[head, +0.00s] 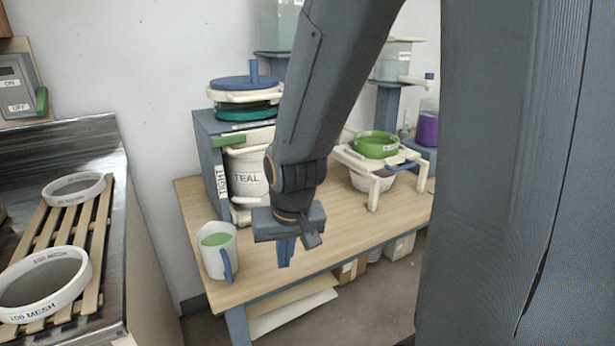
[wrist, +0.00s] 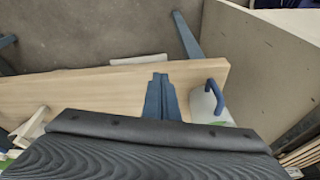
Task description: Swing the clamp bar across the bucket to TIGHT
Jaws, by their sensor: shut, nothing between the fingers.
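A white bucket (head: 247,176) labelled TEAL stands in a blue-grey frame (head: 207,160) on the wooden table, and my arm hides its right side. A green-handled bar (head: 229,141) lies across the upper part of the bucket, its green end at the left. A TIGHT label (head: 221,182) is on the frame's left upright. My gripper (head: 285,252) points down over the front part of the table, in front of the bucket and apart from it. Its blue fingers are together and empty, as the wrist view (wrist: 160,98) also shows.
A white mug (head: 217,252) with green liquid stands at the table's front left, close to my gripper. A white stand (head: 374,184) holds a green sieve (head: 376,146) at the right. A slatted rack (head: 60,235) with mesh sieves lies on the sink counter at the left.

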